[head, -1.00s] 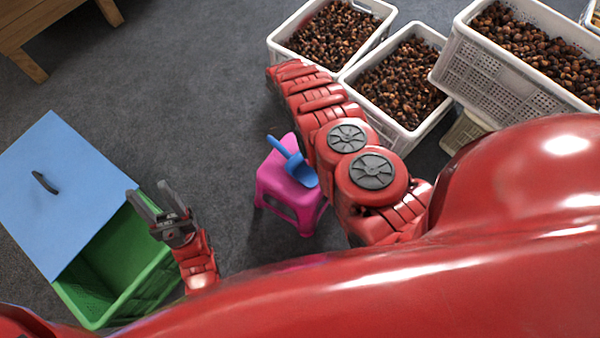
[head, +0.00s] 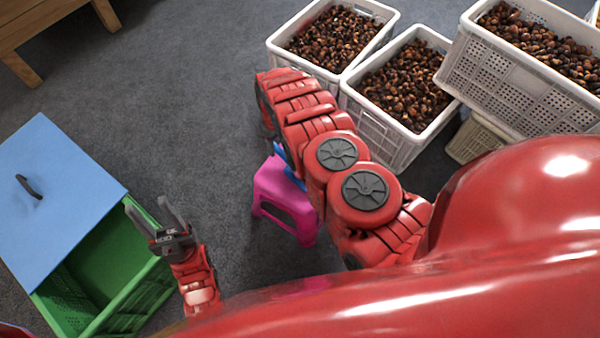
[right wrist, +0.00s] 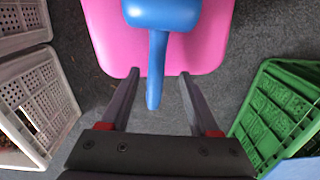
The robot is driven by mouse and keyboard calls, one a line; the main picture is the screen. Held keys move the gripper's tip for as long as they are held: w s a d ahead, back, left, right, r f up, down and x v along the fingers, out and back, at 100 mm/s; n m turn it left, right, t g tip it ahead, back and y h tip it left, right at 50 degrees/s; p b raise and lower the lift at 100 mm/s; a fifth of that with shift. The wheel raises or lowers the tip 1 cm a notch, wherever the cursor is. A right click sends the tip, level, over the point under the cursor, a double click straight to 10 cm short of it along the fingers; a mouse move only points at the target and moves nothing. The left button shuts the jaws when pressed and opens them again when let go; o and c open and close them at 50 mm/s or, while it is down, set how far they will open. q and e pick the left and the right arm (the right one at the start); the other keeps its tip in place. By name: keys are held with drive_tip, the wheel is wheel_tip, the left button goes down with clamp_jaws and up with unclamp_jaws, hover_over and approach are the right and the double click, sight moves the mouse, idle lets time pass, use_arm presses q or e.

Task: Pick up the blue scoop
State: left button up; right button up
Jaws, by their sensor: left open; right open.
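The blue scoop (right wrist: 158,50) lies on the pink stool (right wrist: 217,42) in the right wrist view, its handle pointing down toward my right gripper (right wrist: 160,78). My right gripper is open, and the end of the handle shows between its two fingers, apart from both. In the head view my right arm covers most of the scoop (head: 287,165); only a small blue part shows above the pink stool (head: 278,195). My right gripper is hidden there behind its arm. My left gripper (head: 158,218) is open and empty, near the green crate (head: 130,300).
A blue lid (head: 55,190) with a dark handle partly covers the green crate at left. White crates (head: 385,130) of chestnuts stand at the upper right. A wooden piece of furniture (head: 40,30) is at the upper left. Grey floor between is clear.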

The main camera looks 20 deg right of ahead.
sight(282, 152)
drive_tip(key=shift+f, duration=0.6)
drive_tip(key=f+b, duration=0.2)
drive_tip(key=f, duration=0.1)
drive_tip(key=f+b, duration=0.1)
drive_tip(key=f, duration=0.1)
drive_tip(key=shift+s+d+f, duration=0.2)
drive_tip(key=shift+s+d, duration=0.05)
drive_tip(key=shift+d, duration=0.15)
drive_tip(key=shift+r, duration=0.1)
clamp_jaws()
